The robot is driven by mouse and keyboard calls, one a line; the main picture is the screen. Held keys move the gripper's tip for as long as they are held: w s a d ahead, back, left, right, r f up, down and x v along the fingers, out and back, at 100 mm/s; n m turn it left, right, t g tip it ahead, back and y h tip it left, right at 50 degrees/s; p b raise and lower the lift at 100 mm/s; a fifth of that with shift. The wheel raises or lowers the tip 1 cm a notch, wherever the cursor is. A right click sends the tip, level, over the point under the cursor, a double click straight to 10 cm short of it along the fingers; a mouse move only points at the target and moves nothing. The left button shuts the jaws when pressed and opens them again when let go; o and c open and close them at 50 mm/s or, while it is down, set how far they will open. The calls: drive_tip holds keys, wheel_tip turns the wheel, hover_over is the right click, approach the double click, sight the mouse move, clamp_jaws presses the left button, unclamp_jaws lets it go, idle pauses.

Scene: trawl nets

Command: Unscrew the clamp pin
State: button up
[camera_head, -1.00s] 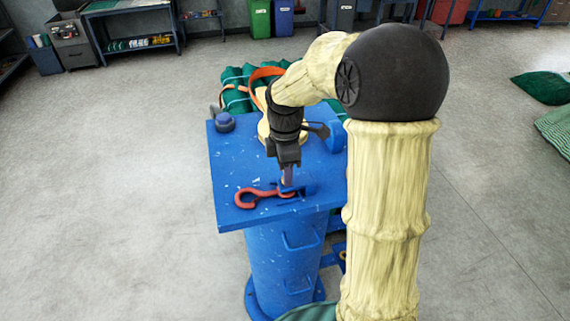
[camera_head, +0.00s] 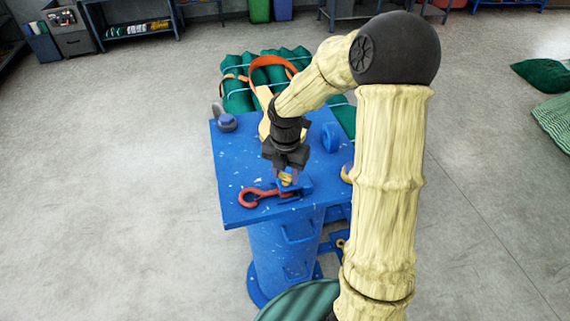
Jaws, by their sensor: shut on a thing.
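My gripper (camera_head: 287,173) points down over the front part of the blue pedestal top (camera_head: 236,178). It is shut on a small yellow piece, which looks like the clamp pin (camera_head: 287,180). The pin sits at a small blue clamp block (camera_head: 306,184) on the pedestal top. A red-orange hook (camera_head: 247,197) lies flat, its shank running to the clamp. The fingers hide part of the pin, and I cannot tell how far it is threaded in.
A blue-topped shackle-like fitting (camera_head: 227,122) stands at the back left corner of the top, and a blue upright lug (camera_head: 330,137) at the right. Bundled green netting with an orange strap (camera_head: 270,62) lies behind. Floor (camera_head: 120,190) at left is clear.

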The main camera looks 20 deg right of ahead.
drive_tip(key=n+p, duration=0.2)
drive_tip(key=shift+s+r+n+p, duration=0.1)
drive_tip(key=shift+s+n+p, duration=0.1)
drive_tip(key=shift+n+p, duration=0.2)
drive_tip(key=n+p, duration=0.1)
drive_tip(key=n, duration=0.1)
drive_tip(key=shift+d+n, duration=0.1)
drive_tip(key=shift+n, duration=0.3)
drive_tip(key=n, duration=0.3)
drive_tip(key=shift+f+n, duration=0.2)
drive_tip(key=shift+n, duration=0.1)
drive_tip(key=n, duration=0.4)
drive_tip(key=shift+d, duration=0.15)
drive_tip(key=shift+n, duration=0.3)
drive_tip(key=o, duration=1)
drive_tip(key=shift+w, duration=0.2)
drive_tip(key=shift+r, duration=0.1)
